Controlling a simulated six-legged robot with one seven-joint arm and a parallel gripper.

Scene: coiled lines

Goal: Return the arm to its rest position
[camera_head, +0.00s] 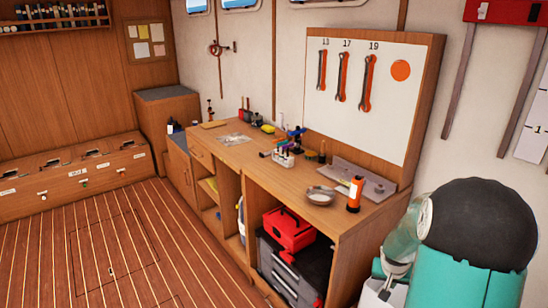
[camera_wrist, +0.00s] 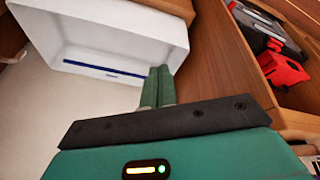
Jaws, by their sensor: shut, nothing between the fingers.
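My gripper (camera_wrist: 160,70) shows in the wrist view. Its two green fingers lie side by side, closed, with nothing between them. They point toward a white open box-like container (camera_wrist: 180,42) with a blue stripe inside; I cannot tell how far apart they are. My teal and black arm (camera_head: 475,240) fills the lower right of the head view, beside the right end of the workbench. The fingers cannot be made out in the head view.
The wooden workbench (camera_head: 285,182) holds a metal bowl (camera_head: 321,195), an orange-and-black flashlight (camera_head: 355,193) and small tools. A red toolbox (camera_head: 288,230) sits on a grey case (camera_head: 290,275) below; the red one also shows in the wrist view (camera_wrist: 284,72). The plank floor (camera_head: 100,245) at left is clear.

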